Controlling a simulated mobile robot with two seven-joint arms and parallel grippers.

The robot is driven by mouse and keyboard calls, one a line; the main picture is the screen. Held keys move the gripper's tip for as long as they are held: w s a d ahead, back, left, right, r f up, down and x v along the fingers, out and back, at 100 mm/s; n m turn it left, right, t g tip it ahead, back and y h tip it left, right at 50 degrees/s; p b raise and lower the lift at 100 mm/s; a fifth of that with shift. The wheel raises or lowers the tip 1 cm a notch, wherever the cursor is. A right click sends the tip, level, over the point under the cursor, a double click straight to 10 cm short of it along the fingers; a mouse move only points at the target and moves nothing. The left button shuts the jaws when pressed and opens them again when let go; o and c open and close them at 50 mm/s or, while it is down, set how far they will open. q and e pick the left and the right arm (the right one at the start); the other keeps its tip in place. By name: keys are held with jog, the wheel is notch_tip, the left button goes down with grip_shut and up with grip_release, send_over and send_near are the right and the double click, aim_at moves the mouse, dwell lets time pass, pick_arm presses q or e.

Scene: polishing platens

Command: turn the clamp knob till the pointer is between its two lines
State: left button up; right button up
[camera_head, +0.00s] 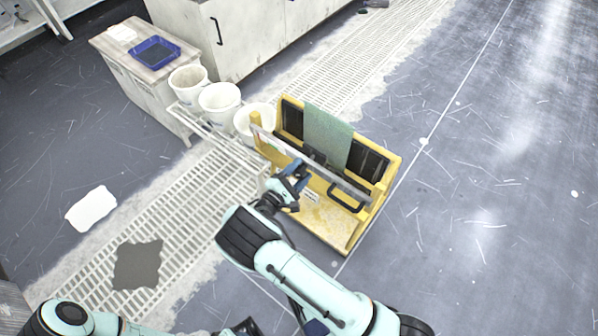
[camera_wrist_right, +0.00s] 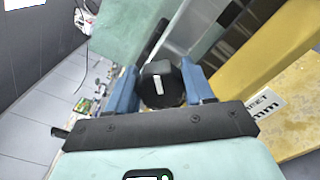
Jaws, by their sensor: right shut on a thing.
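The black clamp knob (camera_wrist_right: 162,88) sits between the two blue fingers of my right gripper (camera_wrist_right: 163,92) in the right wrist view. A short white mark shows on its face. My right gripper (camera_head: 291,180) is shut on it at the front of the yellow stand (camera_head: 357,229) in the head view, where the gripper hides the knob. I cannot make out the pointer or its two lines in either view. Dark parts of my left arm show at the bottom edge of the head view; its jaws cannot be made out.
The stand has a black handle (camera_head: 345,198) and a green cloth-like sheet (camera_head: 327,138) over its back. White buckets (camera_head: 220,100) stand at its left, near a cabinet with a blue tray (camera_head: 154,52). A white label (camera_wrist_right: 264,108) is on the stand. The floor at right is clear.

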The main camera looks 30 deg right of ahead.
dwell(0.3)
jog(key=o, duration=1)
jog(key=v, duration=1.3)
jog(key=shift+a, duration=0.2)
jog(key=shift+s, duration=0.15)
